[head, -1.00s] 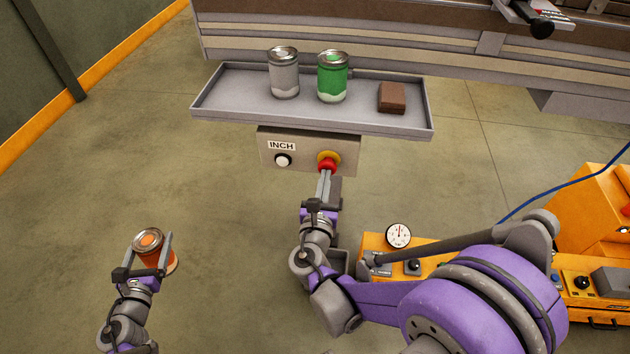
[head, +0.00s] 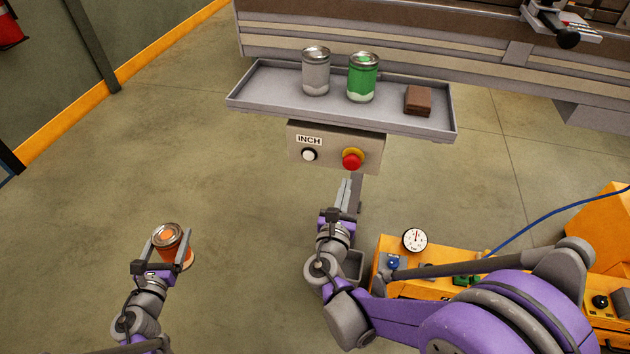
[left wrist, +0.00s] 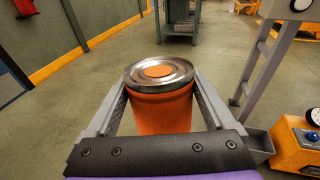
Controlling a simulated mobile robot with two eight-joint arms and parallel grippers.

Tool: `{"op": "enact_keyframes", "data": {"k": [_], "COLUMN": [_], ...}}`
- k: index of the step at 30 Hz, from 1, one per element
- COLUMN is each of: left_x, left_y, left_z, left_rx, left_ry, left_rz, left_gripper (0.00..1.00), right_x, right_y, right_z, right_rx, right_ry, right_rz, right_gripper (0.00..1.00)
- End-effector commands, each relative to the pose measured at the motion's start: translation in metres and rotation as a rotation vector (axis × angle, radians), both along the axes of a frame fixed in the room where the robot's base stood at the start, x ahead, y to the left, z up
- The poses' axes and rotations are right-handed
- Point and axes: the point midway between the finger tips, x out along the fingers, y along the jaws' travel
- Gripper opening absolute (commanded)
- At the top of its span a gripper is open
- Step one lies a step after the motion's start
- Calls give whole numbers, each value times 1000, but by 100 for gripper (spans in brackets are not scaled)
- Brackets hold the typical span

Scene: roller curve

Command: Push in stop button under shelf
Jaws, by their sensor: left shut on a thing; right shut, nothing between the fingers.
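The red stop button (head: 352,161) sits on a yellow collar at the right of a grey box (head: 330,170) under the shelf (head: 270,110). A white button (head: 309,155) marked INCH is left of it. My right gripper (head: 345,184) is shut and empty, just below the box and apart from the red button. My left gripper (head: 171,238) is shut on an orange can (head: 170,245) with a metal lid, held low at the left. The can (left wrist: 163,108) also fills the space between the fingers in the left wrist view.
A grey can (head: 316,72), a green can (head: 363,78) and a brown block (head: 418,100) stand on the shelf. An orange unit with a dial gauge (head: 414,241) is at the lower right.

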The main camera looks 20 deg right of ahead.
Motion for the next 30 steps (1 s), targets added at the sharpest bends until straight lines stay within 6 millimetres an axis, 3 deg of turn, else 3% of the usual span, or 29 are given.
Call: {"op": "enact_keyframes", "data": {"k": [6,12,30], "left_x": [0,0,0], "left_y": [0,0,0], "left_z": [3,4,4], "left_rx": [0,0,0], "left_ry": [-1,-1,-1], "left_rz": [0,0,0], "left_gripper": [24,24,24], "right_x": [-44,-67,-74], "right_y": [32,47,50], "right_z": [0,-1,-1], "right_rx": [3,3,1], "right_ry": [-1,1,0], "right_rz": [9,6,3], "right_gripper": [0,0,0]}}
